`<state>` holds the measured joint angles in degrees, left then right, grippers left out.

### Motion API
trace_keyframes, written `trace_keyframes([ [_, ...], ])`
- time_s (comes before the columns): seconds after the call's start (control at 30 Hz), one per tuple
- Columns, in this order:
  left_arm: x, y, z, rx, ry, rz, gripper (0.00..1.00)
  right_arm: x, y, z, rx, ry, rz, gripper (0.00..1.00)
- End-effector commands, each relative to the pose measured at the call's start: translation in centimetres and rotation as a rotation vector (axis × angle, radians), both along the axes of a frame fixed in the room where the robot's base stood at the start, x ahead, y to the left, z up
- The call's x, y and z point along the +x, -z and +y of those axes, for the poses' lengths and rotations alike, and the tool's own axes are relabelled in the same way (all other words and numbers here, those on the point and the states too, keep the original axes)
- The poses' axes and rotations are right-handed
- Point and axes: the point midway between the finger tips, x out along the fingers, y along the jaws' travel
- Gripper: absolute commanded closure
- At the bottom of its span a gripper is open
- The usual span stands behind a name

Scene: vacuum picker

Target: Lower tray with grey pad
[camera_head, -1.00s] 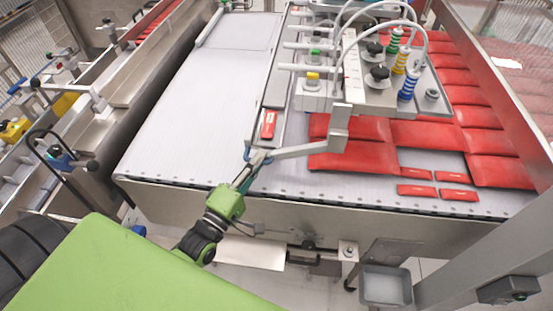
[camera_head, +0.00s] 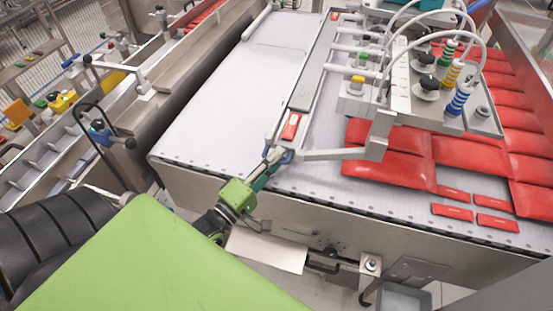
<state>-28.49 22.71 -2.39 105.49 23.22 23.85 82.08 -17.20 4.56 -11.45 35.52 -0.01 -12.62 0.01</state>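The vacuum picker's long, narrow tray (camera_head: 312,65) with a flat grey pad lies lengthwise over the white belt, left of the suction unit. A small red packet (camera_head: 291,126) lies at its near end. My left gripper (camera_head: 279,156) is at the near end of the tray's frame, where the grey side bar (camera_head: 335,154) meets it. Its fingers touch or overlap the frame there; they are too small to tell whether they are closed on it. My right gripper is not in view.
The belt table (camera_head: 215,90) is bare left of the tray. Red pouches (camera_head: 390,165) and several small red packets (camera_head: 452,211) lie on the right. The picker's suction head (camera_head: 425,90) with hoses stands above the pouches. A second metal line (camera_head: 150,95) runs along the left.

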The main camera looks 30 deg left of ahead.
Motion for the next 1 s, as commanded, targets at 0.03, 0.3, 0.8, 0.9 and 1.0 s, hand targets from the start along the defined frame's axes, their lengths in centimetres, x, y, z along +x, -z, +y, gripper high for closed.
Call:
trace_keyframes([
  [0.03,0.0,0.0,0.0,0.000,0.000,0.000,0.74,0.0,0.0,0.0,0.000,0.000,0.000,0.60],
  [0.3,0.0,0.0,-0.1,0.000,0.000,-0.001,0.74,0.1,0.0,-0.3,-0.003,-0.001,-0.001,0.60],
  [0.8,-7.5,1.3,0.9,0.002,0.001,0.005,0.74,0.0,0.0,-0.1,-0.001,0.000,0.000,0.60],
  [0.9,-9.3,1.6,1.1,0.002,0.002,0.004,0.74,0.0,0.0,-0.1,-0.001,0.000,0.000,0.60],
  [1.0,-10.6,1.8,1.3,0.000,0.001,0.002,0.74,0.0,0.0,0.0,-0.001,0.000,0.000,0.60],
])
